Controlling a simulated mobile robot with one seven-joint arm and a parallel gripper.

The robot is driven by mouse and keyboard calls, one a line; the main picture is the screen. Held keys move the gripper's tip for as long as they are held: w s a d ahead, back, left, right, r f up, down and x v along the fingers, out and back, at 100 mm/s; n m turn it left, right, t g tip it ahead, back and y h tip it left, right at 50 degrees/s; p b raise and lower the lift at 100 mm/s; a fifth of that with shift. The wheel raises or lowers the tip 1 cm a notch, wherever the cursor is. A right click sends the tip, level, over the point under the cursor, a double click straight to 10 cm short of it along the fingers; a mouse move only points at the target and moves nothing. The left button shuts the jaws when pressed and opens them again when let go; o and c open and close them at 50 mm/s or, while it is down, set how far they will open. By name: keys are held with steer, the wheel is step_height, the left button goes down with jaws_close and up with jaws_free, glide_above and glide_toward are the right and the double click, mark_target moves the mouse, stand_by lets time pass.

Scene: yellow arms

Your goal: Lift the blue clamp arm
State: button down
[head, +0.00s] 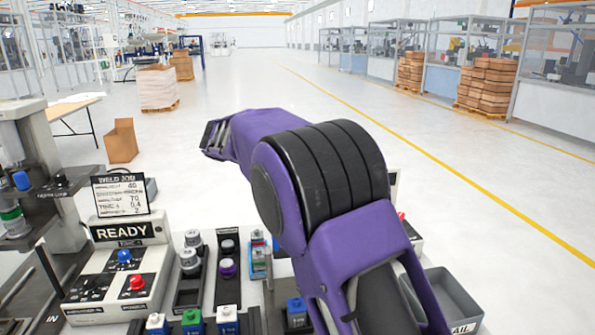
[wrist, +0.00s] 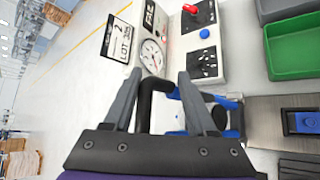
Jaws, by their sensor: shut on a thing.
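In the wrist view my gripper (wrist: 160,76) has one grey finger on each side of a bent black handle (wrist: 147,98). It is shut on this handle. Blue parts of the clamp arm (wrist: 230,104) show beside and behind the right finger, partly covered by it. A black round part sits among the blue parts. I cannot tell from this view how far the clamp arm is raised. In the head view my purple arm hides my gripper and the clamp arm.
A green bin (wrist: 291,70) is at right. The head view shows a READY box (head: 92,292), a press and a grey tray (head: 452,290).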

steer(key=shift+s+a+f, duration=0.25)
steer(key=shift+a+f, duration=0.3)
steer(key=shift+f, duration=0.25)
steer(key=c, duration=0.7)
jaws_free()
steer(key=shift+a, duration=0.1)
steer(key=shift+c, duration=0.4)
steer(key=r+v, duration=0.1)
steer(key=v, duration=1.6)
steer(key=shift+d, duration=0.3)
steer(key=shift+w+r, duration=0.1)
